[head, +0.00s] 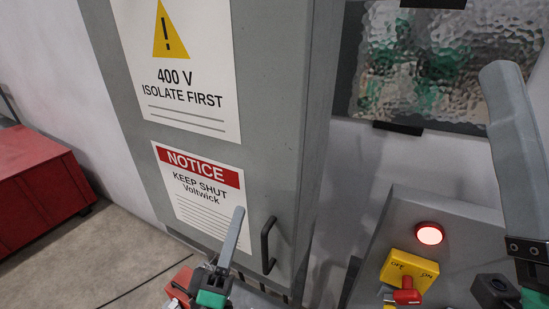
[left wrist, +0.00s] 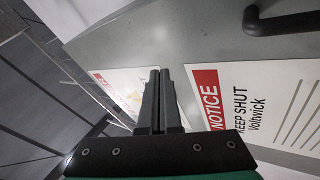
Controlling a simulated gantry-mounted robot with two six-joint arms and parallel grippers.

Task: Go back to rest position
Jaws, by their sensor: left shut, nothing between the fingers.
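My left gripper (head: 238,212) is in front of the lower part of a grey cabinet door, left of its dark handle. In the left wrist view its two fingers (left wrist: 159,74) lie together with nothing between them. My right gripper (head: 502,72) stands large at the right edge, its grey finger pointing up. Only one finger shows clearly, so its opening cannot be told.
The grey cabinet (head: 270,90) has a door handle (head: 267,245), a warning sign (head: 178,65) and a notice (head: 205,190). A control panel with a lit red lamp (head: 429,233) and yellow-and-red switch (head: 408,272) stands right. A red box (head: 38,178) sits left.

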